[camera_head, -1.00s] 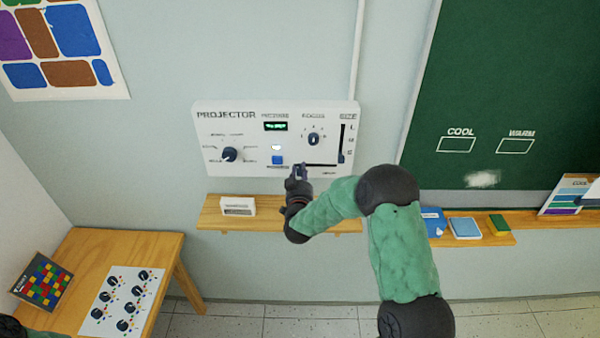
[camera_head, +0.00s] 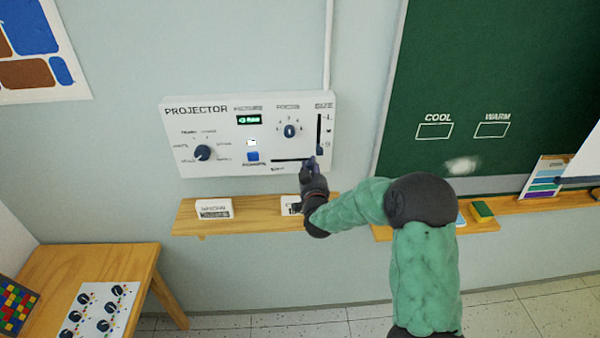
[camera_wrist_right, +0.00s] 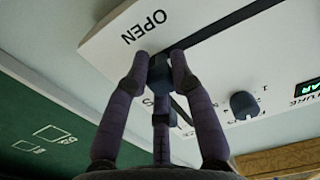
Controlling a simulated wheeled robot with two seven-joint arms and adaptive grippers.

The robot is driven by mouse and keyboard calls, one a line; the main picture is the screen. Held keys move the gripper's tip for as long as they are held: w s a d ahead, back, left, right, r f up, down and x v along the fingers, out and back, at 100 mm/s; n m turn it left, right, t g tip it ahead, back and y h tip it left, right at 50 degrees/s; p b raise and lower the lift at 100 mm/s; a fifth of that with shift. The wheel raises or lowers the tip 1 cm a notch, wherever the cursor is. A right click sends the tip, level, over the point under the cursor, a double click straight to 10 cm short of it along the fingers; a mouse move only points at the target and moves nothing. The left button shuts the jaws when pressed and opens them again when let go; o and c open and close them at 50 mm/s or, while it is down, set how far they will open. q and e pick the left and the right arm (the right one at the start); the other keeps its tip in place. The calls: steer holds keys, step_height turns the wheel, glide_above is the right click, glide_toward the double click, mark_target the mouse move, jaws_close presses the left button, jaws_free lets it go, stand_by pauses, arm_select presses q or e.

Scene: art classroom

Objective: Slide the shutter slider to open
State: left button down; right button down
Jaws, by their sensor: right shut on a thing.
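The white projector panel (camera_head: 180,128) is on the wall, with a dark shutter slot (camera_head: 288,160) along its lower right. My right gripper (camera_head: 308,165) is at the right end of this slot and hides that end in the head view. In the right wrist view its fingers (camera_wrist_right: 158,72) are shut on the dark shutter slider knob (camera_wrist_right: 160,78), mostly covered by them. The knob is at the slot end beside the printed word OPEN, and the empty slot (camera_wrist_right: 222,27) runs off to the upper right. My left gripper is in neither view.
The upright SIZE slot (camera_head: 319,130) is just above my right gripper. The focus knob (camera_head: 290,131) and a blue button (camera_head: 252,156) are left of it. A wooden shelf (camera_head: 255,222) is below, holding a small white labelled block (camera_head: 214,208). A green chalkboard (camera_head: 480,60) is at right.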

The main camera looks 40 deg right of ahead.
steer(key=shift+d+r, duration=0.15)
steer(key=shift+r, duration=0.2)
steer(key=c, duration=1.1)
jaws_free()
steer(key=shift+s+f, duration=0.1)
steer(key=shift+f, duration=0.05)
steer(key=v, duration=1.2)
steer(key=shift+f, duration=0.1)
